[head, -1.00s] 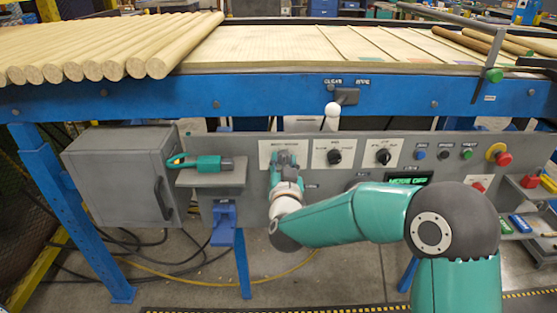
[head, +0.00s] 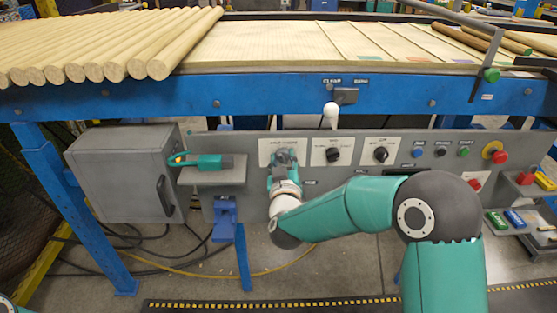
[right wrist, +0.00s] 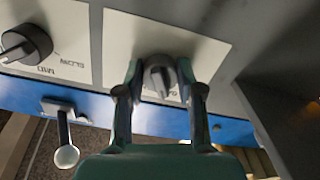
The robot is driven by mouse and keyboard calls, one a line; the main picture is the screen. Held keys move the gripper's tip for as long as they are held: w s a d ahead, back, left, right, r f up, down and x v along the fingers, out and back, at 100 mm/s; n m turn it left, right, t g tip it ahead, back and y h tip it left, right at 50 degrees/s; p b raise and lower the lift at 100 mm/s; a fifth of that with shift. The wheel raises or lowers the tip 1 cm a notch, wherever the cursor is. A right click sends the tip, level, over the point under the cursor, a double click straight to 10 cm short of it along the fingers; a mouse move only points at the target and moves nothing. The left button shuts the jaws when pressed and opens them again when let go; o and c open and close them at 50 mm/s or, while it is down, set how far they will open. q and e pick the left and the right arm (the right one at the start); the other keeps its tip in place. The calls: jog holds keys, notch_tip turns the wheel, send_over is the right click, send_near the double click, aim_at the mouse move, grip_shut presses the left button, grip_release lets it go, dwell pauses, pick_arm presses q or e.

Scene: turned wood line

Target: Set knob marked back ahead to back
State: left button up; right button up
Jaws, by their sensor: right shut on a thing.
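The knob (right wrist: 160,76) is dark grey and sits on a white label plate (head: 265,151) at the left of the grey control panel. My right gripper (head: 285,157) is at this plate and hides the knob in the head view. In the right wrist view the fingers of my right gripper (right wrist: 160,80) stand on both sides of the knob and are shut on it. The plate's lettering is too small or covered to read, and I cannot tell which mark the knob points to. My left gripper is not in view.
Two more black knobs, a middle one (head: 333,154) and a right one (head: 381,153), sit on their own plates to the right. A white-tipped lever (head: 331,112) stands above the panel. A teal tool (head: 208,162) lies on a shelf to the left. A red button (head: 499,157) is at far right.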

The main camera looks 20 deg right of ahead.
jog(key=shift+a+r, duration=0.15)
jog(key=shift+r, duration=0.2)
jog(key=o, duration=1.1)
jog(key=shift+w+f, duration=0.1)
jog(key=shift+o, duration=0.2)
jog(key=shift+f, duration=0.1)
jog(key=v, duration=1.2)
